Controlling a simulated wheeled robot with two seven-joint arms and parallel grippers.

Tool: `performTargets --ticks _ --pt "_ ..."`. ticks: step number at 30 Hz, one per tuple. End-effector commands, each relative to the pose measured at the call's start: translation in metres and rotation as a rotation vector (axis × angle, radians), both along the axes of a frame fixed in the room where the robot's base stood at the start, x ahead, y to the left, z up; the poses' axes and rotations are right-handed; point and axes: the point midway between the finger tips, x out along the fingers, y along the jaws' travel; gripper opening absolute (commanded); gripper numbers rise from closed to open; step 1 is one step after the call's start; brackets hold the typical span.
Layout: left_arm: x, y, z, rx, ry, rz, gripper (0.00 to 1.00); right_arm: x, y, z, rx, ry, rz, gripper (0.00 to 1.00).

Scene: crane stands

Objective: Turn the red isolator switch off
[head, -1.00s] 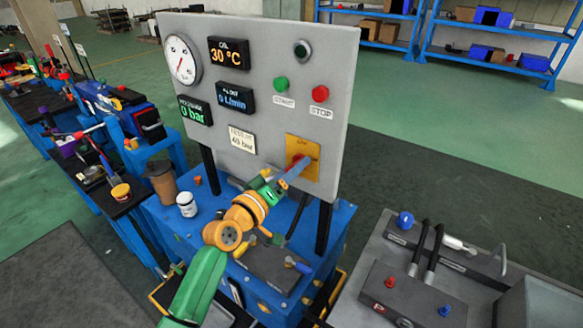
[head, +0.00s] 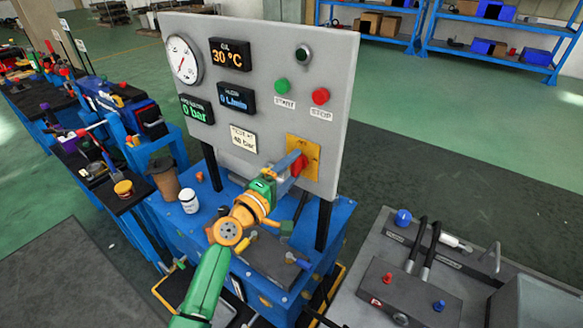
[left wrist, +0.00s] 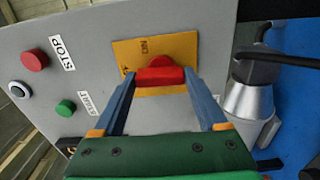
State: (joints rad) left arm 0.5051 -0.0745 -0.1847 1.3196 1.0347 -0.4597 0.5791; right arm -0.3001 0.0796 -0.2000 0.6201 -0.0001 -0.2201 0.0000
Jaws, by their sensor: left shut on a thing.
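The red isolator switch (head: 298,167) sits on a yellow plate (head: 314,150) at the lower right of the grey upright panel (head: 270,160). My left gripper (head: 295,162) reaches it from the front left and is shut on the red handle. In the left wrist view the red handle (left wrist: 160,76) lies between the two blue-grey fingers of the left gripper (left wrist: 160,80), in front of the yellow plate (left wrist: 135,48). The small print on the plate is too unclear to read. My right gripper is not in view.
A green start button (head: 282,86) and a red stop button (head: 320,96) sit above the switch. A brown cup (head: 166,178) and a white jar (head: 189,202) stand on the blue bench (head: 215,220). A grey bench (head: 475,285) with levers is at the right.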

Motion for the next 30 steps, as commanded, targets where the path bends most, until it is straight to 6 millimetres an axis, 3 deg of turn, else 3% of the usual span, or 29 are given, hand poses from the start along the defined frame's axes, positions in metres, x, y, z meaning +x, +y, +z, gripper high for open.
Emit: performTargets --ticks 20,21,22,23,30 --pt "-0.0002 -0.0001 -0.0011 -0.042 0.031 -0.001 0.19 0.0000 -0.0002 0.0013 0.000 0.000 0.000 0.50" --pt "-0.0002 -0.0001 -0.0011 -0.042 0.031 -0.001 0.86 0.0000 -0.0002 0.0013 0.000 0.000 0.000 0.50" --pt "-0.0002 -0.0001 -0.0010 -0.042 0.031 -0.001 0.94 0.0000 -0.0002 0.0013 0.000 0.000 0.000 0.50" --pt "-0.0002 -0.0001 -0.0010 -0.041 0.030 -0.001 1.00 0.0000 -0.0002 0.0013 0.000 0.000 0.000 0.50" --pt "-0.0010 0.0008 -0.0005 -0.041 0.029 0.000 1.00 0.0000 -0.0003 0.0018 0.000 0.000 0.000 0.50"
